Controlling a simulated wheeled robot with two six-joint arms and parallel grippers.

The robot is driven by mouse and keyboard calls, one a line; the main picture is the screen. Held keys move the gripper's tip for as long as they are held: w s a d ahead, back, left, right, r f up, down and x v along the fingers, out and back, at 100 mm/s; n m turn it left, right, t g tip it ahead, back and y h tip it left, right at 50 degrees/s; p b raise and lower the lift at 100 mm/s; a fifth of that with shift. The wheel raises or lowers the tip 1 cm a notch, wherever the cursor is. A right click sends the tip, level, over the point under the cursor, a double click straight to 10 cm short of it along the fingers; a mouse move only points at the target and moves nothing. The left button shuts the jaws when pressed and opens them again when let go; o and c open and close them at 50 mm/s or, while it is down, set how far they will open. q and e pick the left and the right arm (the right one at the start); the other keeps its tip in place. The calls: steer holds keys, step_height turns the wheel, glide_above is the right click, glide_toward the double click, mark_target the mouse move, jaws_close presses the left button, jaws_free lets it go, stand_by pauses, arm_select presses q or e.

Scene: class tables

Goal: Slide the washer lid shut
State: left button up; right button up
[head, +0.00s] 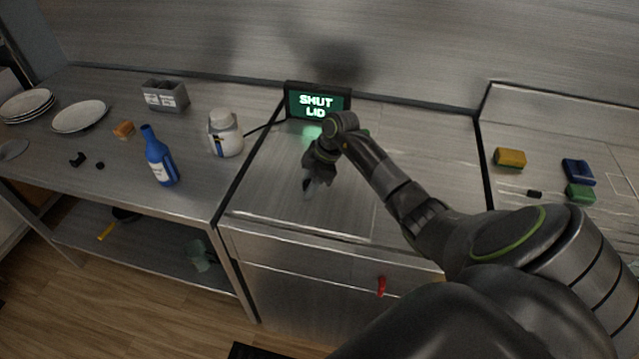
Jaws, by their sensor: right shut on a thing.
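The washer (330,297) is a brushed-metal unit in the middle of the head view. Its flat metal lid (270,195) lies across the top, and a faint seam runs across the surface right of my gripper. My right gripper (310,186) is over the front middle of the top, fingers pointing down, shut on what seems to be part of the lid. The gripped part is hidden by the fingers. A display (319,103) at the back reads "SHUT LID" in pale green letters. My left gripper is out of view.
A metal table on the left holds a blue bottle (160,158), a white jar (224,134), a grey caddy (165,95) and plates (80,116). Sponges (510,158) lie on the right surface. A red item (381,286) is on the washer's front.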

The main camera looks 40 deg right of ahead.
steer(key=shift+w+a+r, duration=0.1)
steer(key=shift+w+a, duration=0.1)
steer(key=shift+w, duration=0.1)
steer(key=shift+w+a, duration=0.25)
steer(key=o, duration=0.9)
arm_select(q)
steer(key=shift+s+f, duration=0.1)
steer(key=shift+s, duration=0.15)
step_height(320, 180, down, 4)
steer(key=b, duration=0.3)
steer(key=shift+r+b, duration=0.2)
steer(key=shift+b, duration=0.2)
arm_select(e)
steer(key=v, duration=1.7)
steer(key=shift+r, duration=0.1)
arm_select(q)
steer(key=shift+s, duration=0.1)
arm_select(e)
steer(key=shift+s, duration=0.2)
